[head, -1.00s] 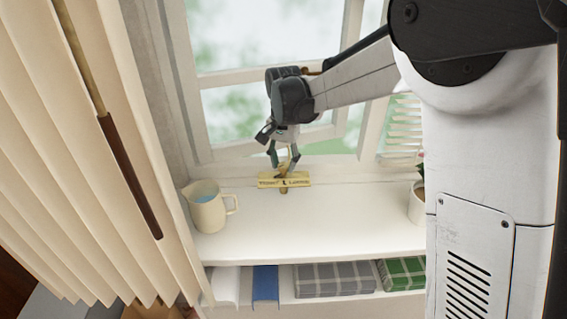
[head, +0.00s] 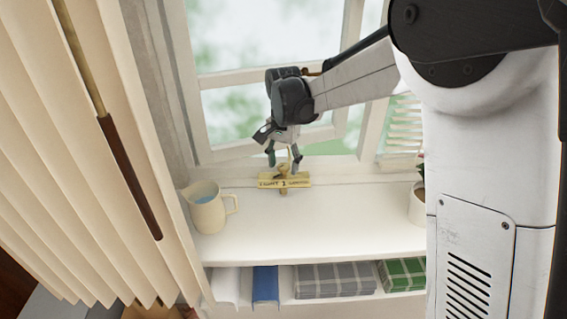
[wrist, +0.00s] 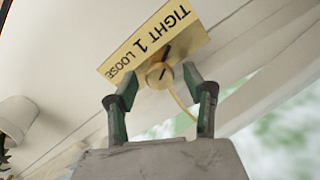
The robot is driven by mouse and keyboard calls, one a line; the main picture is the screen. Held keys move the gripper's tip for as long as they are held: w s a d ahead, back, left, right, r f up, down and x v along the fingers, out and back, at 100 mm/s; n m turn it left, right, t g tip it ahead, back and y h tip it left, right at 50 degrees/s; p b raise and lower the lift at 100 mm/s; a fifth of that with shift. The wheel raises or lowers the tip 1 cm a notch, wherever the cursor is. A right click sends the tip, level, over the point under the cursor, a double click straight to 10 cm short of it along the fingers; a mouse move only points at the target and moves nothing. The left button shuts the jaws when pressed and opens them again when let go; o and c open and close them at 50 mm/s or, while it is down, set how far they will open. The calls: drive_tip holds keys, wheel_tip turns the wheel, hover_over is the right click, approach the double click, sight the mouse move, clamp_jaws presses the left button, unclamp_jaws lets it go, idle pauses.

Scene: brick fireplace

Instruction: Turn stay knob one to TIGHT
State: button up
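The stay knob (wrist: 158,77) is a small round brass knob on a yellow plate (wrist: 192,41) lettered TIGHT, 1 and LOOSE. In the wrist view, a dark mark beside the knob slants toward the TIGHT end of the plate. In the head view the plate (head: 304,180) lies on the sill below the open window. My gripper (head: 283,168) is above it, pointing down. In the wrist view its two fingers are spread on either side of the knob, with gaps to it. The knob is partly hidden by the fingers in the head view.
A thin yellow stay rod (wrist: 180,107) runs from the knob toward the window. A cream jug (head: 207,212) stands left on the sill, and a potted plant (head: 417,205) right. The sill's front is clear.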

sight(284, 166)
drive_tip(key=shift+r, duration=0.1)
wheel_tip(284, 166, up, 12)
idle(0.5)
drive_tip(key=s+d+r+n+t, duration=0.1)
drive_tip(key=s+d+r+t, duration=0.15)
drive_tip(key=s+d, duration=0.45)
drive_tip(key=s+d+f+n+t, duration=0.2)
drive_tip(key=s+d, duration=0.4)
drive_tip(key=s, duration=0.5)
drive_tip(key=s+d+f+n+t, duration=0.2)
drive_tip(key=s+d, duration=0.4)
drive_tip(key=s, duration=0.5)
drive_tip(key=shift+s+f+n+t, duration=0.25)
drive_tip(key=shift+f+n+t, duration=0.1)
drive_tip(key=shift+f, duration=0.3)
drive_tip(key=shift+d, duration=0.1)
